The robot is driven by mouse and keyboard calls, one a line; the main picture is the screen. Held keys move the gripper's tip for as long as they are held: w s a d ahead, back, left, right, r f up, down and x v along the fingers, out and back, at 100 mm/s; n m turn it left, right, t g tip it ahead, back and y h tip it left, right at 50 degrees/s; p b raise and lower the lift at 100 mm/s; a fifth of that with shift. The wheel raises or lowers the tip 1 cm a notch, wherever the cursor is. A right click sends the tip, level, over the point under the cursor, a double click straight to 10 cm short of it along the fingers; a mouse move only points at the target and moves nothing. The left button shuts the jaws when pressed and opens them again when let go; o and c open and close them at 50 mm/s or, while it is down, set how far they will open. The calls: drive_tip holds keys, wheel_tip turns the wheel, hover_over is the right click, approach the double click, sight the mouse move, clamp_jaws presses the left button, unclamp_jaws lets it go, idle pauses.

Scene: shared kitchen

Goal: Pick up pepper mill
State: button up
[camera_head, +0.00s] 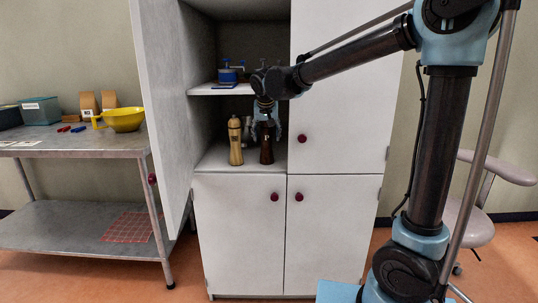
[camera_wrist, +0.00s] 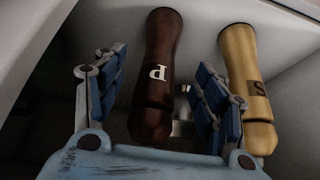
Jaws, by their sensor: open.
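The pepper mill (camera_head: 266,153) is dark brown and marked with a white P. It stands upright on the cabinet's lower shelf, and its upper part is partly hidden by my gripper (camera_head: 265,118) in the head view. In the wrist view, the pepper mill (camera_wrist: 163,42) lies between the two spread blue-padded fingers of my gripper (camera_wrist: 161,80), with visible gaps on both sides. My gripper is open and holds nothing. Whether a finger touches the mill cannot be told.
A light wooden mill (camera_head: 235,145) marked S stands close beside the pepper mill; in the wrist view this S mill (camera_wrist: 238,60) is just beyond the right finger. The upper shelf (camera_head: 222,90) holds blue items. The open cabinet door (camera_head: 163,90) stands left.

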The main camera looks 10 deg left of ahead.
sight(267, 147)
drive_tip(key=shift+w+a, duration=0.1)
drive_tip(key=shift+w, duration=0.35)
drive_tip(key=x, duration=0.5)
drive_tip(key=shift+w, duration=0.15)
drive_tip(key=shift+c, duration=0.6)
clamp_jaws()
